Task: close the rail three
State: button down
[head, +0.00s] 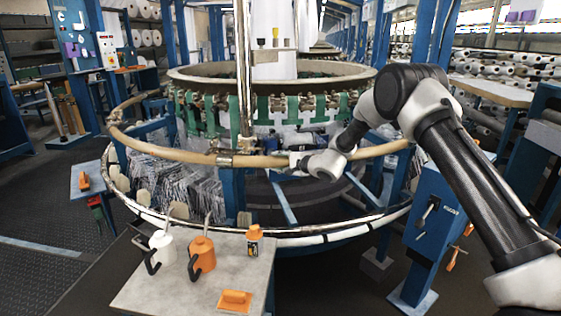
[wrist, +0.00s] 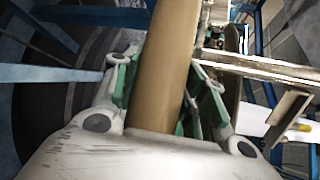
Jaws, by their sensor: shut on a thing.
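The tan tubular rail (head: 264,161) curves around the front of the circular loom (head: 200,105). A metal fitting (head: 222,150) sits on the rail near the middle, by a bright upright post (head: 243,80). My gripper (head: 297,161) is shut on the rail to the right of that fitting. In the wrist view the rail (wrist: 168,60) runs between the two green-padded fingers of my gripper (wrist: 168,90). The part of the rail inside the palm is hidden. I see no number on the rail, so I cannot tell which section is three.
A blue control box (head: 436,215) stands at the right. Dark floor (head: 50,215) is open at the left.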

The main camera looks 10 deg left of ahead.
jog(key=shift+s+d+f, duration=0.1)
jog(key=shift+s+f, duration=0.15)
jog(key=shift+f, duration=0.5)
jog(key=c, duration=0.9)
grip_release()
jog(key=shift+f, duration=0.1)
jog(key=shift+o, duration=0.4)
jog(key=shift+w, duration=0.15)
jog(key=shift+r, duration=0.35)
jog(key=v, duration=1.1)
jog(key=shift+s+d+r, duration=0.2)
jog(key=shift+s+d, duration=0.05)
jog(key=shift+s, duration=0.05)
